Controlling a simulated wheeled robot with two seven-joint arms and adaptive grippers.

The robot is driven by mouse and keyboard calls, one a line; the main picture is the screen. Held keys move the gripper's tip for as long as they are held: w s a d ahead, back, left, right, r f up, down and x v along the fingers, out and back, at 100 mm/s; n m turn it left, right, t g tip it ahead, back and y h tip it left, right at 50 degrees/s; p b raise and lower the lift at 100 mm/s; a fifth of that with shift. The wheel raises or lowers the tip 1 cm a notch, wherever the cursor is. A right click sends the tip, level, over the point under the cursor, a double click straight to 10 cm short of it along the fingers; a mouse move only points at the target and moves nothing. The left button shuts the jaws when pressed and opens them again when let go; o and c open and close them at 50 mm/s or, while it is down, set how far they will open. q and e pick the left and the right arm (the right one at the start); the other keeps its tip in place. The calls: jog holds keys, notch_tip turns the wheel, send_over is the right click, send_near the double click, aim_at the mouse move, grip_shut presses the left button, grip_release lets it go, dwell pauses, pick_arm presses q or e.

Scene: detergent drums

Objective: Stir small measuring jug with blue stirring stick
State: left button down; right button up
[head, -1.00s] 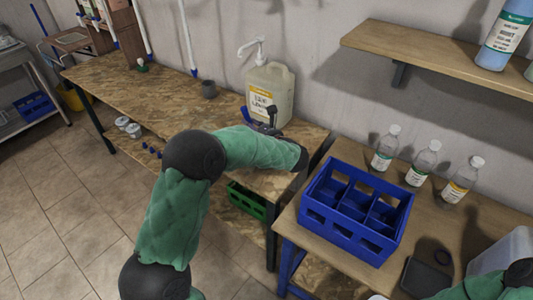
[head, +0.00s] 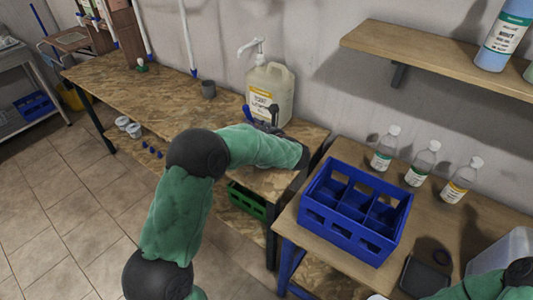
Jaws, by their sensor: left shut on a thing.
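My left gripper (head: 268,118) is over the right end of the long chipboard bench, in front of the yellow-labelled pump drum. My own forearm hides most of it. It is shut on a slim blue thing, seemingly the blue stirring stick (head: 248,112), whose upper end shows just left of the gripper. The stick's lower end is hidden. No small measuring jug can be made out for certain; the bench behind my forearm is hidden. My right gripper is out of view.
The pump drum (head: 270,92) stands close behind my left gripper. On the right table are a blue divided crate (head: 345,242), several capped bottles (head: 421,163) and a translucent container (head: 500,252). A wall shelf (head: 440,65) hangs above. The bench's left half is mostly clear.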

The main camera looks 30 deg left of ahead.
pick_arm(q)
notch_tip(320, 180, up, 11)
jog(key=p, duration=0.7)
jog(key=shift+f, duration=0.2)
dwell(0.4)
notch_tip(320, 180, up, 4)
jog(key=p, duration=0.2)
jog(key=shift+p, duration=0.35)
jog(key=shift+f, duration=0.1)
